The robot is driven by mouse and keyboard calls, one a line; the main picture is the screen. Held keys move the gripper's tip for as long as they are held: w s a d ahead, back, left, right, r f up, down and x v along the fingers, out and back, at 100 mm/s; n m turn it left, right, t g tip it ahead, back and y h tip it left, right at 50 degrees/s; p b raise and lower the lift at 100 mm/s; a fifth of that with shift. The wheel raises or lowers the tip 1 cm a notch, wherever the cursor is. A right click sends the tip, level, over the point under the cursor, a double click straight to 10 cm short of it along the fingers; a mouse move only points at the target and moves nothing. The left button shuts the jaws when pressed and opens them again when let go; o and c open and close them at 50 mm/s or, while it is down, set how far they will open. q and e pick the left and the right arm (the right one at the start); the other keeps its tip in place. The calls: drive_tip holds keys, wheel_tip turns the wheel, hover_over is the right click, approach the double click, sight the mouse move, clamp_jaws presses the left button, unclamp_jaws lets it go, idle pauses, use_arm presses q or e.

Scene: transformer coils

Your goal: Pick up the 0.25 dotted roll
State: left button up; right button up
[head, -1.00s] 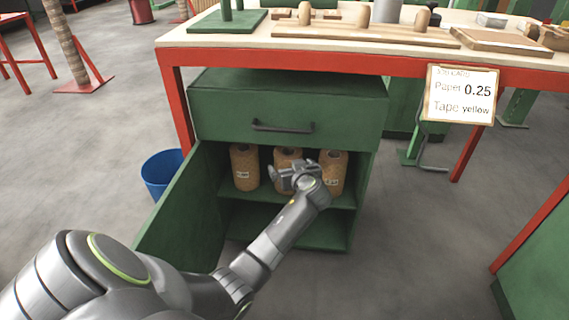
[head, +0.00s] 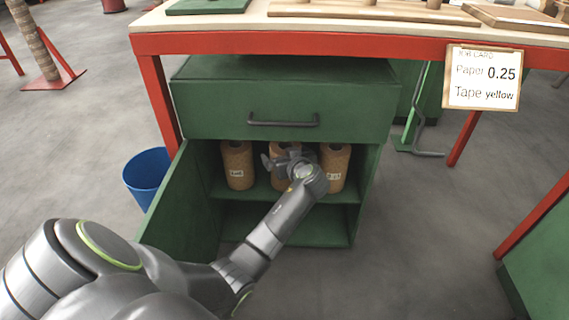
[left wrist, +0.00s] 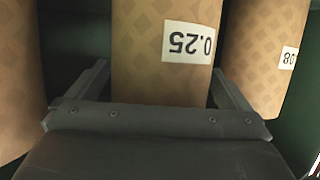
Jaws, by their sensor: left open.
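The roll labelled 0.25 (left wrist: 150,45) is tan with a diamond-like pattern and stands between two other rolls. In the left wrist view its label appears upside down. In the head view the middle roll (head: 281,148) is mostly hidden behind my left gripper (head: 278,162). My left gripper is open, and its fingers (left wrist: 161,82) lie on either side of the 0.25 roll in the left wrist view. I cannot tell whether they touch it. My right gripper is not in view.
The rolls stand on the upper shelf of a green cabinet (head: 285,97) with its door (head: 180,205) open at left. Neighbouring rolls (head: 238,166) (head: 335,167) stand close on both sides. A card (head: 483,78) reads Paper 0.25, Tape yellow. A blue bin (head: 146,178) stands left.

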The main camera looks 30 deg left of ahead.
use_arm(q)
drive_tip(key=shift+c, duration=0.4)
drive_tip(key=c, duration=1.2)
drive_tip(key=shift+r, duration=0.1)
drive_tip(key=shift+c, duration=0.9)
drive_tip(key=shift+r, duration=0.25)
